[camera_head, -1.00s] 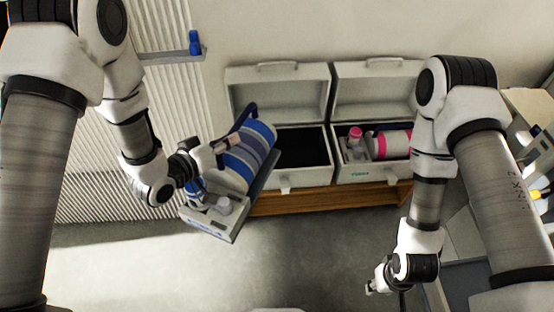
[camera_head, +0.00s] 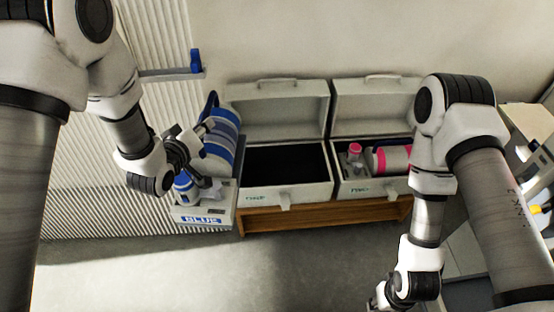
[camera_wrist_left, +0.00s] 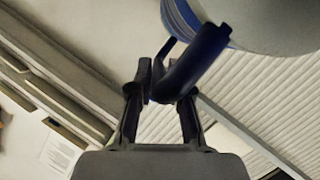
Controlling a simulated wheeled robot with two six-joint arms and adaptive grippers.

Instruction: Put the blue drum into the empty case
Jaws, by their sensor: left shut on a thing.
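The blue drum (camera_head: 221,143), white with blue bands and a dark blue handle (camera_head: 211,103), lies over a grey tray labelled "BLUE" (camera_head: 222,217) left of the empty case. My left gripper (camera_head: 197,137) is shut on the handle, which also shows between its fingers in the wrist view (camera_wrist_left: 195,62). I cannot tell whether the tray carries the drum or hangs with it. The empty case (camera_head: 313,194) stands open with a dark interior. My right gripper (camera_head: 376,301) is low in the head view, away from the drum; its fingers are too small to judge.
A second open case (camera_head: 365,188) right of the empty one holds a pink-and-white drum (camera_head: 389,158) and a pink-capped bottle (camera_head: 355,155). Both cases stand on a wooden bench (camera_head: 300,215). A small blue bottle (camera_head: 184,186) is on the tray. A ledge (camera_head: 165,72) juts from the ribbed wall.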

